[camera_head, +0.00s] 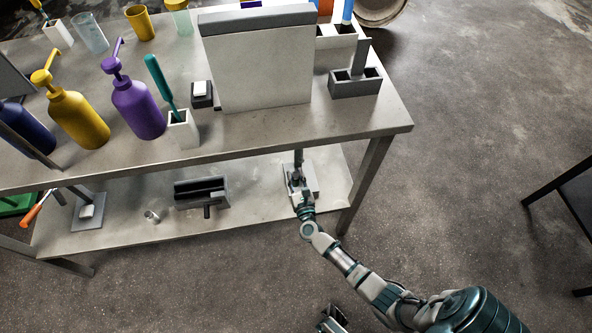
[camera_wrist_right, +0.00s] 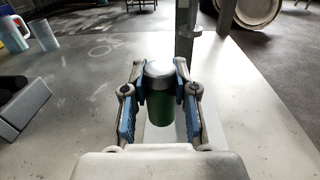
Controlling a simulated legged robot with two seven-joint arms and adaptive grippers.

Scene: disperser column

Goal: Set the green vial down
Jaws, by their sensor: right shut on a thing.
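The green vial (camera_wrist_right: 160,105) has a pale grey cap and stands roughly upright between my right fingers in the right wrist view. My right gripper (camera_wrist_right: 160,84) is shut on it, with blue pads on both sides. In the head view my right gripper (camera_head: 297,180) reaches in over the right part of the lower shelf (camera_head: 255,215) and hides the vial. A white plate (camera_wrist_right: 158,134) lies below the vial; whether they touch cannot be told. A grey and dark part at the bottom edge, probably my left gripper (camera_head: 333,320), is cut off.
The tabletop (camera_head: 290,122) overhangs the shelf, and a table leg (camera_head: 362,188) stands to the right. A dark grey holder (camera_head: 202,193), a small metal cup (camera_head: 152,216) and a grey stand (camera_head: 88,212) are left on the shelf. Pump bottles (camera_head: 138,108) stand above.

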